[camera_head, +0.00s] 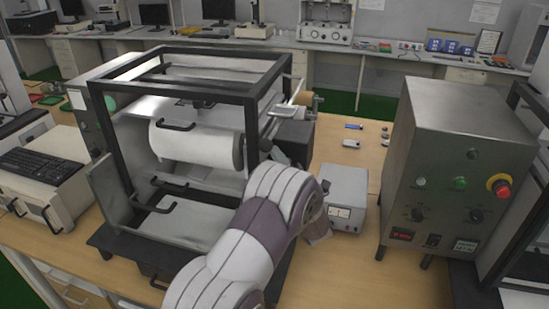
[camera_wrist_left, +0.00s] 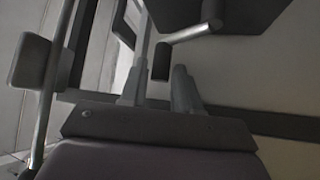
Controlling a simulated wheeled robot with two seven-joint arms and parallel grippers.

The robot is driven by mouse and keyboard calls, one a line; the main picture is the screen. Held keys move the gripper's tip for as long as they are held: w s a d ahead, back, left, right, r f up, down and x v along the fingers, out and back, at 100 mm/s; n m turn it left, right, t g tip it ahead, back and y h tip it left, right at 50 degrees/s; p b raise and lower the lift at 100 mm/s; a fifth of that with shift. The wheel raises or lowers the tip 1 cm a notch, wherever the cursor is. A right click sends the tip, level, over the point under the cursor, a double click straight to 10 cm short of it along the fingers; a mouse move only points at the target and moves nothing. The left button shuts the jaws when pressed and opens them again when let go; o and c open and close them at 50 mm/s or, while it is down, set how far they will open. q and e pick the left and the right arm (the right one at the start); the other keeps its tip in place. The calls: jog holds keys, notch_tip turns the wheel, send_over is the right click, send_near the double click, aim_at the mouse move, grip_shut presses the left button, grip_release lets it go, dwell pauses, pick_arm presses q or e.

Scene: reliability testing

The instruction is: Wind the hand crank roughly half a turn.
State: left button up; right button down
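The hand crank shows in the left wrist view as a bent metal arm (camera_wrist_left: 187,33) coming from a dark block at the top, with a dark cylindrical handle (camera_wrist_left: 160,62) hanging at its end. My left gripper (camera_wrist_left: 162,80) has its two grey fingers apart, and the handle appears between their tips; I cannot tell whether they touch it. In the head view my left arm reaches to the right side of the black-framed machine (camera_head: 172,88), which carries a white roll (camera_head: 195,143). My arm hides the fingers there. My right gripper is not in view.
A small white box (camera_head: 347,185) stands just right of my arm. A large grey control cabinet (camera_head: 455,150) with a red stop button stands further right. A keyboard (camera_head: 48,165) lies on a unit at left. Small parts lie on the bare table behind the white box.

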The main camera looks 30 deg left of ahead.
pick_arm(q)
grip_shut()
jog(key=m+t+b, duration=0.1)
jog(key=m+b, duration=0.1)
jog(key=b, duration=0.1)
jog(key=d+m+t+b, duration=0.1)
jog(key=m+t+b, duration=0.1)
jog(key=b, duration=0.2)
jog(key=d+m+t+b, duration=0.1)
jog(key=m+b, duration=0.1)
jog(key=b, duration=0.1)
jog(key=shift+w+r+m+t, duration=0.2)
jog(key=shift+w+m+t, duration=0.05)
jog(key=shift+m+t, duration=0.15)
grip_release()
jog(key=shift+d, duration=0.1)
